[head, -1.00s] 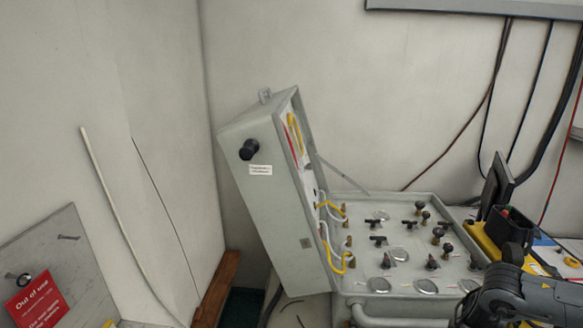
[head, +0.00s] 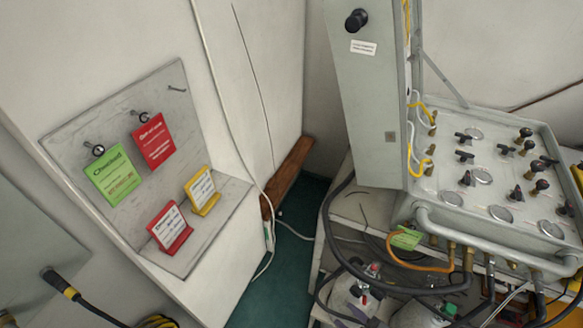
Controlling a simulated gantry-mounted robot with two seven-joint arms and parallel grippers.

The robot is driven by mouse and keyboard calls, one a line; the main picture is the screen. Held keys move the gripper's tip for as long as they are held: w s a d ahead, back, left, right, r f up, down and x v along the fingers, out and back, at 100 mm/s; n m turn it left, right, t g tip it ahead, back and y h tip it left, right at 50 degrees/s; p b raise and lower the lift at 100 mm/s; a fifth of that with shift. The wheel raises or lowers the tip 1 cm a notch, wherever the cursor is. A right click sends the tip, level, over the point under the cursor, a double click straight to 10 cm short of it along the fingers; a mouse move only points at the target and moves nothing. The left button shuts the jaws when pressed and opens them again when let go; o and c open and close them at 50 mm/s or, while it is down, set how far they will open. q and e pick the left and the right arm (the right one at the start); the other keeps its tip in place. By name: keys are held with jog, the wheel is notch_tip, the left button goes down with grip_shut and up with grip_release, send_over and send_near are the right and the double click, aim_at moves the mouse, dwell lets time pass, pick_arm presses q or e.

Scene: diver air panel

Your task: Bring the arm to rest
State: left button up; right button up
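I see no gripper and no arm of mine clearly in the head view now. The diver air panel (head: 468,205) stands at the right, its grey lid (head: 372,100) raised. Its face carries several dark knobs, valves and round gauges. A green tag (head: 406,238) hangs at the front of the panel near an orange hose (head: 420,266).
A grey tag board (head: 95,215) at the left holds a green tag (head: 115,175) and a red tag (head: 153,141) on hooks. A red (head: 170,230) and a yellow card (head: 202,191) stand on its ledge. Gas cylinders (head: 352,296) and hoses lie below the panel.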

jog(key=s+d+f+m+g+h, duration=0.2)
jog(key=s+d+m+g+h, duration=0.4)
jog(key=s+m, duration=0.3)
notch_tip(320, 180, up, 30)
jog(key=g+y+p, duration=0.1)
jog(key=p, duration=2.9)
jog(key=shift+f, duration=0.15)
